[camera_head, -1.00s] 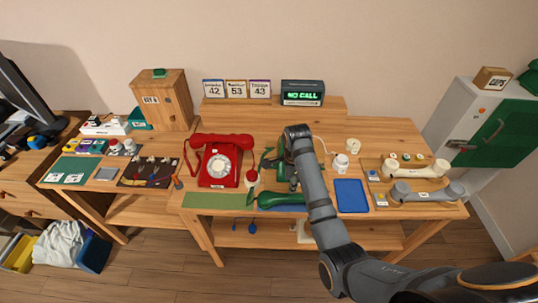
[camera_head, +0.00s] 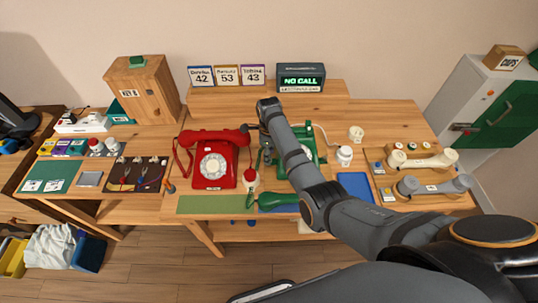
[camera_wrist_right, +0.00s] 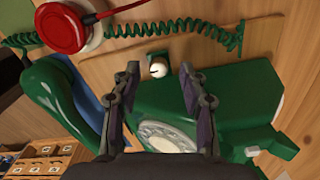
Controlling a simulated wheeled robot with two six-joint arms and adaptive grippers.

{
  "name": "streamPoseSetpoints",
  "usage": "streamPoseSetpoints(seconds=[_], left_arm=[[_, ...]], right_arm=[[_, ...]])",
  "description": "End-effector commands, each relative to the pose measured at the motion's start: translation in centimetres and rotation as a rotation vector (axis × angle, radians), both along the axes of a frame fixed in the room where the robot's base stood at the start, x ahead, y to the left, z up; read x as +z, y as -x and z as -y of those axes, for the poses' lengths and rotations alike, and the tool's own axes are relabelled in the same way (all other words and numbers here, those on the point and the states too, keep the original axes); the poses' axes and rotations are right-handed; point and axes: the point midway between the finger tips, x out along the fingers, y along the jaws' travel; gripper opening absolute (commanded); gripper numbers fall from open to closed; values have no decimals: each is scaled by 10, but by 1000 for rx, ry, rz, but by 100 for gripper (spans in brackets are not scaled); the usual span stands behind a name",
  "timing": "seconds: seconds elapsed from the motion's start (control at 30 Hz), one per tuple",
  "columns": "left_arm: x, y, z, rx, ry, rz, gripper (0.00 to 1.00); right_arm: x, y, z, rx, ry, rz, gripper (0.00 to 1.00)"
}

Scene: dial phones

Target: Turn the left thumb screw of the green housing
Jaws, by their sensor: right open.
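The green housing (camera_head: 306,143) of a dial phone stands at the middle of the table, partly hidden by my right arm in the head view. In the right wrist view the housing (camera_wrist_right: 215,92) lies below my fingers, its dial (camera_wrist_right: 162,137) partly covered. A small pale screw head (camera_wrist_right: 158,70) sits on a green tab at the housing's edge, in line with the gap between my fingertips. My right gripper (camera_wrist_right: 160,74) is open and empty above the housing, one finger on each side of that gap. Contact cannot be told. My left gripper is not in view.
A green handset (camera_head: 273,199) lies in front of the housing. A coiled green cord (camera_wrist_right: 190,28) lies near the screw. A blue mat (camera_head: 354,186) is clear at the right.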

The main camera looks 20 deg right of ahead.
Motion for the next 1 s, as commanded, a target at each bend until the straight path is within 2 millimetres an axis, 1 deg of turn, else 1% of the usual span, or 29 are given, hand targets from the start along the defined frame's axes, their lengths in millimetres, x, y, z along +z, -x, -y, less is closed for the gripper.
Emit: streamPoseSetpoints(seconds=[0.03, 0.1, 0.13, 0.23, 0.33, 0.43, 0.57, 0.73, 0.9, 1.0], left_arm=[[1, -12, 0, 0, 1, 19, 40], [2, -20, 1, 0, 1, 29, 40], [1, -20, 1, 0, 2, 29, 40], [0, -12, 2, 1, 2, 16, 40], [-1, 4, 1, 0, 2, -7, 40], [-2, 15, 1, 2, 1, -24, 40], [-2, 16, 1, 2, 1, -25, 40], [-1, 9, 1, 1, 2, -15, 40], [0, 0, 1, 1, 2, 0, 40], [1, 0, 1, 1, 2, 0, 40]], right_arm=[[-6, 0, 0, 0, 0, -1, 43], [-12, 0, 0, 0, 1, 1, 43], [-14, 0, 0, 0, 0, 1, 43], [-16, 0, 0, 0, 0, 1, 43], [-16, 0, 0, 0, 0, 1, 43], [-16, 0, 0, 0, 0, 1, 42], [-16, 0, 0, 0, 0, 1, 24], [-16, 0, 0, 1, 0, 1, 1], [-16, 0, 0, 2, 0, 1, 0], [-15, 0, 0, 10, 0, 1, 0]])
